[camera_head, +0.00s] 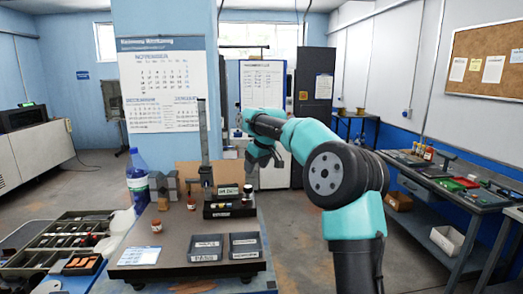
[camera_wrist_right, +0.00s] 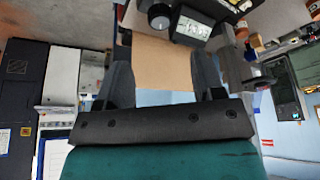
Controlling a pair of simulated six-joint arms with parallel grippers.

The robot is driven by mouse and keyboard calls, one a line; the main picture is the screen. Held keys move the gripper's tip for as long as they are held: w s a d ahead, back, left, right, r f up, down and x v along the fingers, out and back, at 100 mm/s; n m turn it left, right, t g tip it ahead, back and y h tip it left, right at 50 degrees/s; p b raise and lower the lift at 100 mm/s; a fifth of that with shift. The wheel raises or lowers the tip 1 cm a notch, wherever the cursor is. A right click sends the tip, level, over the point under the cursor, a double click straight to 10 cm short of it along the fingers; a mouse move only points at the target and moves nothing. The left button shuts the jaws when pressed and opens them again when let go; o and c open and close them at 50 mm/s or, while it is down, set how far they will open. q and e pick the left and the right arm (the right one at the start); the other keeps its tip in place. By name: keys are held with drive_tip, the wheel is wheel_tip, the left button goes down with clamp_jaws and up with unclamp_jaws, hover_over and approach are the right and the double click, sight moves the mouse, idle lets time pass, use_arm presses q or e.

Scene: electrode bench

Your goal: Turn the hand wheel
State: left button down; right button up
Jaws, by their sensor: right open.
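No hand wheel can be made out with certainty. A tall dark column (camera_head: 203,130) stands at the back of the bench, with a black instrument (camera_head: 230,209) carrying a small label to its right. The wrist view shows the instrument (camera_wrist_right: 193,32) at the top, with a round dark knob (camera_wrist_right: 160,17) beside its label. A grey block (camera_wrist_right: 236,70) with a small dark part (camera_wrist_right: 264,82) shows to the right there. My right gripper (camera_head: 263,160) is open and empty, in the air above and behind the instrument. It also shows in the wrist view (camera_wrist_right: 163,80), its fingers apart. My left gripper is out of view.
A sectioned bin (camera_head: 60,240) is further left. The bench's middle is partly clear.

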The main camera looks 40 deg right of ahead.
sight(249, 187)
drive_tip(key=v, duration=0.7)
drive_tip(key=shift+w, duration=0.1)
drive_tip(key=shift+w+d+n+g+y, duration=0.35)
drive_tip(key=shift+d+n, duration=0.3)
drive_tip(key=shift+n, duration=0.55)
drive_tip(key=shift+w+d+n+g+y, duration=0.1)
drive_tip(key=shift+w+d+n+y, duration=0.3)
drive_tip(key=shift+d+n, duration=0.55)
drive_tip(key=shift+w+d+n+g+y, duration=0.25)
drive_tip(key=shift+d+n+y, duration=0.2)
drive_tip(key=shift+n, duration=1)
drive_tip(key=shift+a, duration=0.1)
drive_tip(key=shift+f, duration=0.15)
drive_tip(key=x, duration=1.7)
